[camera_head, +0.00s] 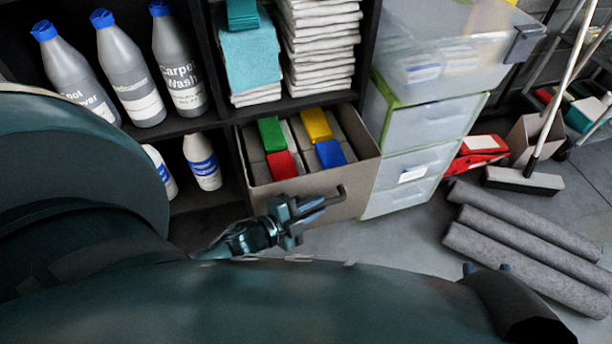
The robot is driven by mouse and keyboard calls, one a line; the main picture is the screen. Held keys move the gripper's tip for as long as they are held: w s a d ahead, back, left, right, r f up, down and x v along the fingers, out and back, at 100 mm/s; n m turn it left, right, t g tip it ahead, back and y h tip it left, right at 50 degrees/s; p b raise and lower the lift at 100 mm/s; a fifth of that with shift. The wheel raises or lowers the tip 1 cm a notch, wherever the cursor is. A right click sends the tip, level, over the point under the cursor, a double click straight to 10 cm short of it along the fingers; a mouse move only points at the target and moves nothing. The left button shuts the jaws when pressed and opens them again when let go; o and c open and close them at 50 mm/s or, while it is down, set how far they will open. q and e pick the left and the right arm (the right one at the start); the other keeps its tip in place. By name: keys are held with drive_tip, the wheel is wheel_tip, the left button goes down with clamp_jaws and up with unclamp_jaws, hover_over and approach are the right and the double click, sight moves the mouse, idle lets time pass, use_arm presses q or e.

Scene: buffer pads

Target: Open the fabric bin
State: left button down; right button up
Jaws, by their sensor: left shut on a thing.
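The fabric bin (345,199) is a beige-grey box in the lower shelf opening, pulled partly out so its inside shows. Inside are grey-sided pads with green (271,133), yellow (316,124), red (281,165) and blue (330,153) tops. My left gripper (312,211) is at the bin's front, shut on the dark bent handle (341,192). The exact contact is small and hard to see. Of my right gripper (487,268), only two small tips seem to show at the lower right, above my dark arm; the rest is hidden.
Grey bottles with blue caps (179,62) stand on the left shelf. Folded cloths (318,45) lie above the bin. Clear drawers (420,165) stand close to the bin's right. Grey rolls (525,240) and a broom (523,180) are on the right floor.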

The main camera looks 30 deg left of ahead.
use_arm(q)
drive_tip(key=shift+s+d+p, duration=0.3)
drive_tip(key=shift+s+d, duration=0.9)
drive_tip(key=shift+d, duration=0.2)
use_arm(e)
drive_tip(key=shift+d+g, duration=0.1)
drive_tip(key=shift+g, duration=0.3)
use_arm(q)
drive_tip(key=c, duration=1.4)
unclamp_jaws()
use_arm(e)
drive_tip(key=shift+s, duration=0.1)
